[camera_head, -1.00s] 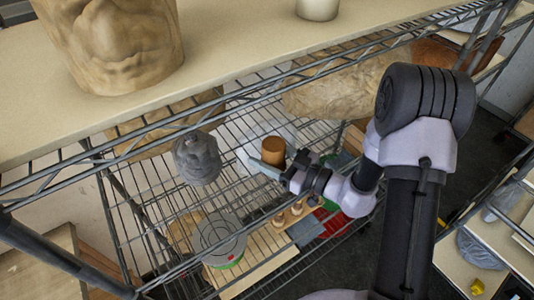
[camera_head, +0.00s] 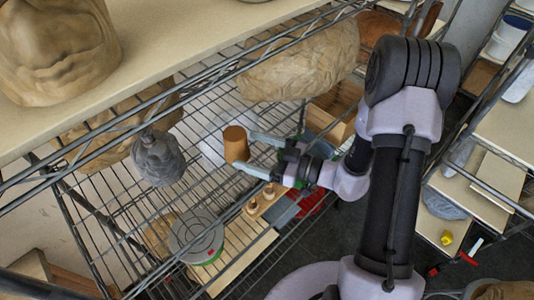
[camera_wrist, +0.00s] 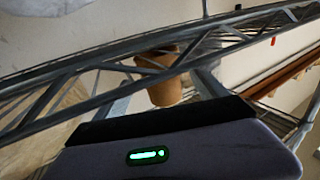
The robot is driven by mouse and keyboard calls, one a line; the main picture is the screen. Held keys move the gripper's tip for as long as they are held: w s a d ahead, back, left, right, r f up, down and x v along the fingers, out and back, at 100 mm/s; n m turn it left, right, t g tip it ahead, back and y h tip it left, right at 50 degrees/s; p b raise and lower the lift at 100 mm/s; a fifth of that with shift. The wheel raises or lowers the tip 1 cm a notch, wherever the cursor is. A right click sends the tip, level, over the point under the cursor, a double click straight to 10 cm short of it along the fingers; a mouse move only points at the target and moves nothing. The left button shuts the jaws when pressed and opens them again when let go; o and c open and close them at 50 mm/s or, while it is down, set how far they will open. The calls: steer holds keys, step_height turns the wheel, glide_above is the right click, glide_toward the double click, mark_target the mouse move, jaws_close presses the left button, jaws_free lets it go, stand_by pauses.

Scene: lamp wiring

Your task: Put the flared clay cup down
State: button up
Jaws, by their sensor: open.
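The flared clay cup (camera_head: 236,145), brown and upright, appears to stand on the wire shelf (camera_head: 190,185) in the head view. My gripper (camera_head: 246,151) is open, with its two pale fingers spread on either side of the cup's right part. Whether either finger touches the cup cannot be told. In the wrist view the cup (camera_wrist: 165,93) shows beyond my gripper body, between the grey fingers, with its upper part partly covered by a shelf rail.
A round grey-white container (camera_head: 196,236) and small wooden pegs (camera_head: 262,196) sit lower down. The upper shelf's metal rail (camera_head: 205,82) runs across above.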

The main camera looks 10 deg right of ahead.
mark_target(271, 165)
steer(key=v, duration=0.4)
steer(key=shift+s+d, duration=0.2)
steer(key=shift+d, duration=0.15)
steer(key=shift+s+r+n, duration=0.25)
steer(key=shift+n, duration=0.15)
steer(key=s+a+r+n+g+h, duration=0.4)
steer(key=s+n, duration=0.3)
steer(key=n, duration=1)
steer(key=s+a+r+n+g+h, duration=0.25)
steer(key=s+n+g, duration=0.45)
steer(key=n, duration=1.1)
steer(key=s+d+r+n+t+h, duration=0.2)
steer(key=d+r+n+t+h, duration=0.5)
steer(key=n, duration=1.3)
step_height(271, 165, down, 26)
steer(key=b, duration=2.5)
steer(key=shift+r+b, duration=0.25)
steer(key=shift+b, duration=0.1)
steer(key=shift+s+d, duration=0.1)
steer(key=shift+s, duration=0.05)
